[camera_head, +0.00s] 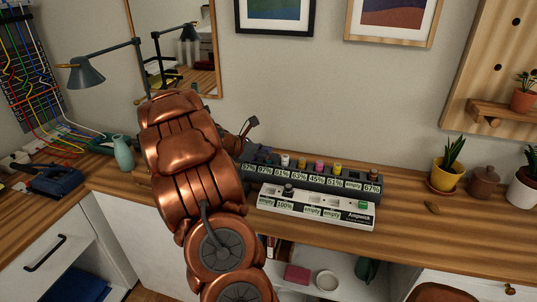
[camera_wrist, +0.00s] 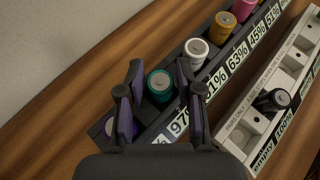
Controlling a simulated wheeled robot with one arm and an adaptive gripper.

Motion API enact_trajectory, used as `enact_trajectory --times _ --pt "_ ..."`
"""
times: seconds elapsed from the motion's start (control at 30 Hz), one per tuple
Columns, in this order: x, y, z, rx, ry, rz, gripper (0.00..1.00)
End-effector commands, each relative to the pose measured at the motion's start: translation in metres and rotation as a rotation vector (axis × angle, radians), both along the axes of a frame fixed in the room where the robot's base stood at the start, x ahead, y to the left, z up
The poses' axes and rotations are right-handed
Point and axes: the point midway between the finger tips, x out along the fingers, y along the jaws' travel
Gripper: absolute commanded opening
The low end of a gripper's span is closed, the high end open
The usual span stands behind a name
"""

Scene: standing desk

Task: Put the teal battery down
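In the wrist view the teal battery (camera_wrist: 160,84) stands upright in the dark battery rack (camera_wrist: 183,100), near its left end. My gripper (camera_wrist: 160,80) is around it from above, one finger on each side. A narrow gap shows between the battery and each finger, so the gripper looks open. The battery's lower part is hidden in the rack. In the head view my arm hides the gripper and the teal battery; the right part of the rack (camera_head: 378,184) shows.
A white charger (camera_head: 354,217) lies in front of the rack and holds a black battery (camera_wrist: 272,101) at a 100% label. A purple battery (camera_wrist: 122,127) is partly hidden beside my left finger.

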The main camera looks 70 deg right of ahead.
Motion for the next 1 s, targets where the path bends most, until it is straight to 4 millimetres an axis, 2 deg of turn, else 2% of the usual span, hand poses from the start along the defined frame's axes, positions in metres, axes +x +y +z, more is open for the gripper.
enact_trajectory --times 0.17,0.6,0.8,1.0 --pt "0.013 0.014 0.01 -0.002 -0.001 0.004 0.35" --pt "0.056 0.069 0.049 -0.002 -0.002 0.004 0.35" --pt "0.064 0.08 0.057 -0.001 0.001 0.0 0.35" --pt "0.066 0.083 0.058 0.0 0.001 -0.001 0.35"
